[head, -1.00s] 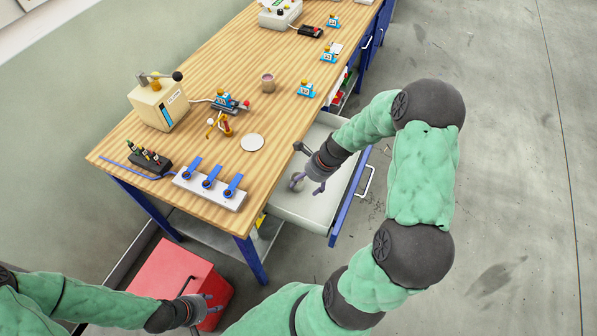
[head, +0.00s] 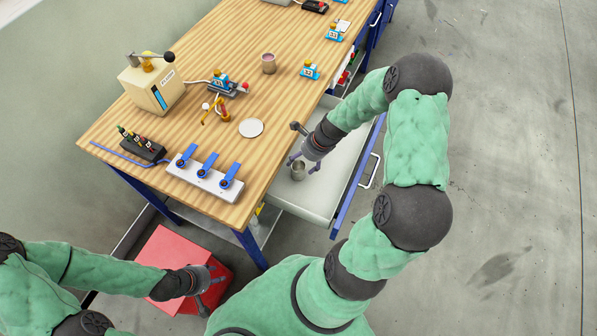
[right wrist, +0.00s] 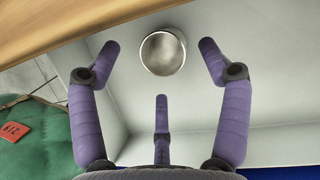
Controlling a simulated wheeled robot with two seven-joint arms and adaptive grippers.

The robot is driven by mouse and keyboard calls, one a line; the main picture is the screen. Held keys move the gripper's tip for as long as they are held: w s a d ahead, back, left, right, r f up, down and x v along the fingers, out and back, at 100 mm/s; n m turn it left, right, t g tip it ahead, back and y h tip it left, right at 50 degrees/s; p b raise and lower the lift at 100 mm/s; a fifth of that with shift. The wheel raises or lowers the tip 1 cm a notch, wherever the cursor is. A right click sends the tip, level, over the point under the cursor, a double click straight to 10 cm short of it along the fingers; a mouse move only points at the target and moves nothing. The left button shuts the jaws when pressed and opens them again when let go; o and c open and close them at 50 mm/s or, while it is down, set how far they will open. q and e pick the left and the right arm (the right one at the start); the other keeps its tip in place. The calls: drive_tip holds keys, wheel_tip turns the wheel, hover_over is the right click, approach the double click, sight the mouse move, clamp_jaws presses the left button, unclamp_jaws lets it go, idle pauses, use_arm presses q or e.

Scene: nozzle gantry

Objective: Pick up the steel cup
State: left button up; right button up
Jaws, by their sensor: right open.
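The steel cup (head: 298,172) stands in the open drawer (head: 315,205), near the wooden bench top. In the right wrist view the cup (right wrist: 162,53) shows its round open mouth, just beyond and between the spread fingertips. My right gripper (head: 305,162) is open and empty over the drawer, close to the cup; its purple fingers (right wrist: 160,60) do not appear to touch it. My left gripper (head: 215,292) looks open and empty, low by the red box (head: 165,262), away from the cup.
The drawer walls and the bench edge (head: 262,185) lie close to my right gripper. The bench holds a white lever strip (head: 205,178), a white disc (head: 251,128), a brownish cup (head: 268,63) and a cream press (head: 152,88). The drawer floor around the steel cup looks clear.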

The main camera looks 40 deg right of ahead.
sight(299, 166)
drive_tip(key=b+x, duration=0.2)
drive_tip(key=x, duration=0.3)
drive_tip(key=shift+s+d, duration=0.15)
drive_tip(key=shift+d, duration=0.05)
drive_tip(key=c, duration=1.2)
